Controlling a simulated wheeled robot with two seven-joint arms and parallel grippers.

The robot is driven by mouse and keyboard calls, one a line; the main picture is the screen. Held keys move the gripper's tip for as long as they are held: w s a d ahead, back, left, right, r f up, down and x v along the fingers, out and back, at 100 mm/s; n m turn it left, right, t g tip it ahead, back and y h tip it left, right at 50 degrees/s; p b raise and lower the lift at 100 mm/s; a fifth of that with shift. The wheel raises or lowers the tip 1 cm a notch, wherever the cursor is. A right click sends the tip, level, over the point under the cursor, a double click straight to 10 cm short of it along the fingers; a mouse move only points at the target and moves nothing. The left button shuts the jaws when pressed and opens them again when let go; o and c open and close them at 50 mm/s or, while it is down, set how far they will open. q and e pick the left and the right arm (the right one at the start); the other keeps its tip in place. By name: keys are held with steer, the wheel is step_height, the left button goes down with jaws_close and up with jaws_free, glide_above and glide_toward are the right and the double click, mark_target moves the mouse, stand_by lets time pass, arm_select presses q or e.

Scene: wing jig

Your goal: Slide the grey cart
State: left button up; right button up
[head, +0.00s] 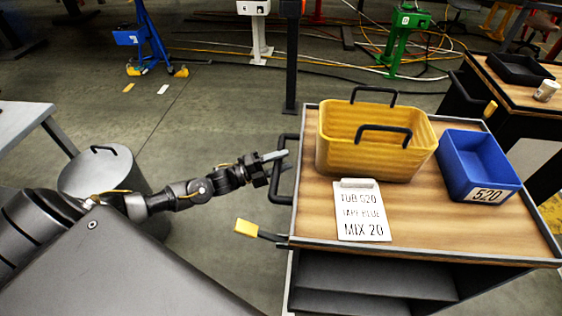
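The grey cart (311,215) has a wood-look top, a dark grey frame and lower shelves, and fills the right half of the head view. A black bar handle (277,180) stands out from its left side. My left gripper (276,157) is just left of the cart, at the upper part of the handle, with light grey fingertips pointing right. I cannot tell whether it touches the handle or how far apart its fingers are. My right gripper is not in view.
On the cart are a yellow basket (365,152), a blue tub (478,160) marked 520 and a white sign (361,205). A yellow-tipped lever (246,228) sticks out lower left. Another wood-topped cart (507,92) stands close at right. A grey drum (97,172) stands left.

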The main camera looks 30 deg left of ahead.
arm_select(q)
steer(key=shift+d, duration=0.15)
steer(key=shift+s+a+f, duration=0.1)
steer(key=shift+s+a, duration=0.05)
steer(key=shift+a, duration=0.1)
steer(key=b+v, duration=0.2)
steer(key=v, duration=0.8)
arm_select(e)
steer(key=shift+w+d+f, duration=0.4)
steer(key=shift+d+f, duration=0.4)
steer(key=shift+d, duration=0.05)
arm_select(q)
steer(key=shift+a, duration=0.15)
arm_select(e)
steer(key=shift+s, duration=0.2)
